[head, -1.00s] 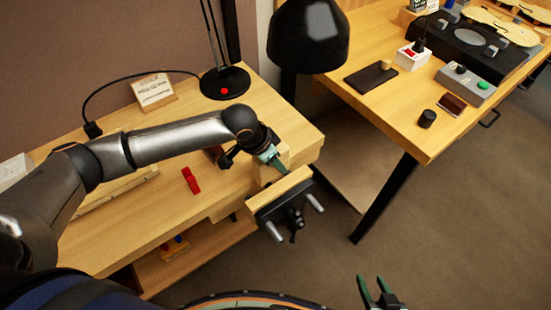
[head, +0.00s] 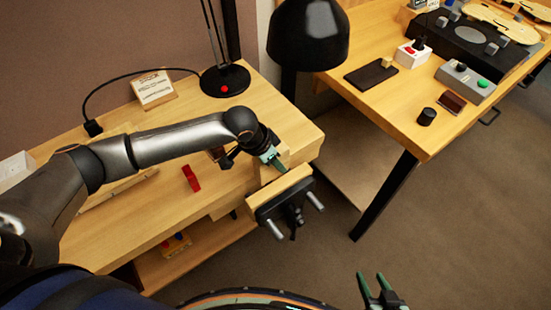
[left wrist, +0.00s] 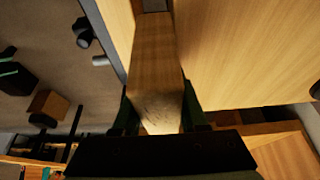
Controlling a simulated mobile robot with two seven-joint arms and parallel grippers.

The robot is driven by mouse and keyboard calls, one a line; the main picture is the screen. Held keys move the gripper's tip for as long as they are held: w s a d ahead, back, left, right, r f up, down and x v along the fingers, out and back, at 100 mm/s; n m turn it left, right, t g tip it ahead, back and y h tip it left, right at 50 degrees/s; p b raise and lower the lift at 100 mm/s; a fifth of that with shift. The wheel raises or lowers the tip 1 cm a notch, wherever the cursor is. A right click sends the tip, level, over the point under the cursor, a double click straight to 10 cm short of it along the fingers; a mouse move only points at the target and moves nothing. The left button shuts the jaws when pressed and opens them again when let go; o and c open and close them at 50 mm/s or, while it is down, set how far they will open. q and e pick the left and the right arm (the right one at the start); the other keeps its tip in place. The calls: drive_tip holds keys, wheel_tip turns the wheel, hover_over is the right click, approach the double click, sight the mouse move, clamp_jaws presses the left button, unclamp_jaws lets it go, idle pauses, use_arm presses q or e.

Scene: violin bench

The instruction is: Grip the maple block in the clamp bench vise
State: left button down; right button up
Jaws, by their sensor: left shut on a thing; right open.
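My left gripper (head: 276,162) is shut on the maple block (left wrist: 158,80), which lies between its two green fingers in the left wrist view. The gripper hides most of the block in the head view. The bench vise is at the bench's front right corner, with a wooden front jaw (head: 280,193) and a dark plate and handle (head: 294,217). The gripper is above the space between that jaw and the bench edge; I cannot tell whether the jaw touches the block. My right gripper (head: 374,287) is open and empty, low in front of the bench.
A red object (head: 191,178) lies on the workbench (head: 140,215). A lamp base (head: 225,80) and a small card (head: 153,89) stand toward the back. A second table (head: 400,110) with devices is at the right. Open floor (head: 440,230) lies in front of it.

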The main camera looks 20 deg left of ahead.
use_arm(q)
drive_tip(key=shift+f+b, duration=0.4)
drive_tip(key=shift+f, duration=0.55)
drive_tip(key=shift+r, duration=0.1)
drive_tip(key=shift+r+p, duration=1.15)
drive_tip(key=shift+p, duration=0.35)
drive_tip(key=shift+p, duration=0.45)
drive_tip(key=shift+p, duration=0.35)
drive_tip(key=shift+f+b, duration=0.55)
drive_tip(key=shift+f, duration=0.7)
idle(0.6)
drive_tip(key=shift+c, duration=1.8)
unclamp_jaws()
